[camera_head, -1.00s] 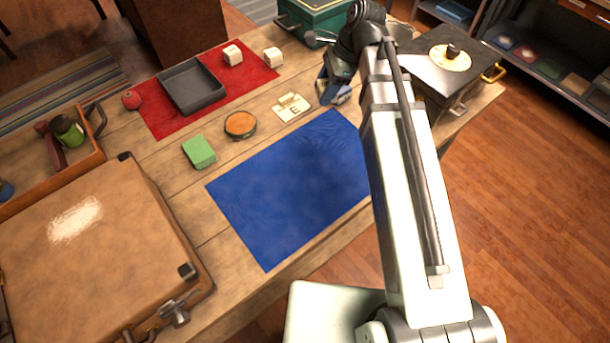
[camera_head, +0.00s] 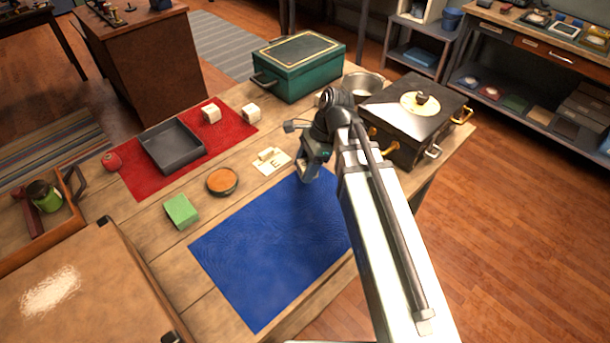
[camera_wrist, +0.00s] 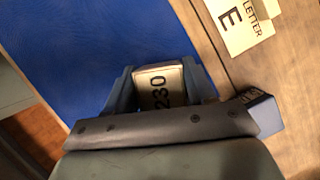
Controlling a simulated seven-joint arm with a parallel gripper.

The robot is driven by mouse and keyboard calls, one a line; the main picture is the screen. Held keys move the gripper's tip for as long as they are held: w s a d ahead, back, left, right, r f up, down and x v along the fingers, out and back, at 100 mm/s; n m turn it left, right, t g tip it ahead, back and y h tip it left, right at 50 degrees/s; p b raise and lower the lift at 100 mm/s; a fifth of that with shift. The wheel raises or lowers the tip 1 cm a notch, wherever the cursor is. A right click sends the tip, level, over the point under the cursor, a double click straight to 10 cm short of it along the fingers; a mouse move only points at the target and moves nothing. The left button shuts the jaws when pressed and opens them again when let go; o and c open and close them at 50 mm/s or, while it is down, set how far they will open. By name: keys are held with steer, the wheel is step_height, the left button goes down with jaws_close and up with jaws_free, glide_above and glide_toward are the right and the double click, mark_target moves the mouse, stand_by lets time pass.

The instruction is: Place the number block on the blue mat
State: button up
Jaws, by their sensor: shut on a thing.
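In the head view my gripper (camera_head: 312,172) is at the far right corner of the blue mat (camera_head: 265,245), and the block is hidden there. In the wrist view the blue mat (camera_wrist: 90,40) lies behind and to the left of the block, with bare wood to the right. I cannot tell how high the block is above the surface.
A letter card marked "E" (camera_head: 272,162) lies close by on the wood. An orange round dish (camera_head: 222,181) and a green block (camera_head: 181,211) are left. A red mat (camera_head: 228,131) holds a grey tray (camera_head: 171,147). A black case (camera_head: 400,130) and silver pot (camera_head: 362,84) stand behind my arm.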

steer(key=shift+f, duration=1.9)
steer(key=shift+f, duration=0.15)
steer(key=o, duration=1)
steer(key=v, duration=1.2)
